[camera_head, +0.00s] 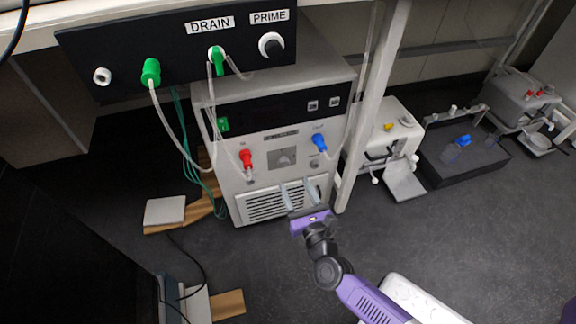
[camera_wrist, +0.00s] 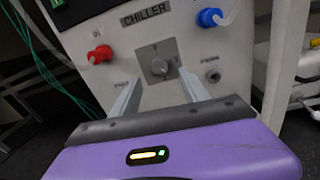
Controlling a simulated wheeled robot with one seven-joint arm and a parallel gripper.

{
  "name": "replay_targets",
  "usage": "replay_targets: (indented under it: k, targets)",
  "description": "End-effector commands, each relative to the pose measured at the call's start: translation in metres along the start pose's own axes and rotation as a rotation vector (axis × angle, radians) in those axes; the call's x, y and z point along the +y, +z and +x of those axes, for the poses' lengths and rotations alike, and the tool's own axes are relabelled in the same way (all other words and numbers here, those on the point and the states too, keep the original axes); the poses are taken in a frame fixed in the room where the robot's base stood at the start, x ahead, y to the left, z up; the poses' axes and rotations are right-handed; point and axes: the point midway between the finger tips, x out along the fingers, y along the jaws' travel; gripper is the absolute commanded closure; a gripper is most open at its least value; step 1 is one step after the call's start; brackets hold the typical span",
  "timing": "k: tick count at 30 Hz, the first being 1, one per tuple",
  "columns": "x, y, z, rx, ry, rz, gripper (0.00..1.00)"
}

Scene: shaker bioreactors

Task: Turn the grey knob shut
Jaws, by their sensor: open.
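The grey knob (camera_wrist: 159,67) sits on a square grey plate in the middle of the chiller's front panel, under the CHILLER label. In the head view its plate (camera_head: 282,158) lies between a red and a blue fitting; the knob's own shape is too small to make out there. In the wrist view my gripper (camera_wrist: 160,82) is open, its two fingers pointing at the panel on either side below the knob. In the head view my gripper (camera_head: 297,186) is in front of the vent grille, below the plate. Nothing is between the fingers.
The red fitting (camera_wrist: 100,54) and blue fitting (camera_wrist: 210,17) flank the knob, with a tube from the blue one. The white table leg (camera_head: 372,100) stands close right of the chiller (camera_head: 229,185). A black DRAIN/PRIME panel (camera_head: 125,60) overhangs above. Open floor (camera_head: 440,240) lies right.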

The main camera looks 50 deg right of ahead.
Motion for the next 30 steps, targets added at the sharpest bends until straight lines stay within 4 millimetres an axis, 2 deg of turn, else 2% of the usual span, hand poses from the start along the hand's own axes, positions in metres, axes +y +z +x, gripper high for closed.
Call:
replay_targets:
  k: [5,12,18,30]
  targets:
    - [0.000,0.000,0.011,-0.003,-0.001,0.028,0.47]
    - [0.000,-0.001,0.048,-0.004,-0.001,0.027,0.47]
    - [0.000,0.000,0.071,-0.002,0.001,0.024,0.47]
    - [0.000,0.001,0.078,-0.001,0.001,0.023,0.49]
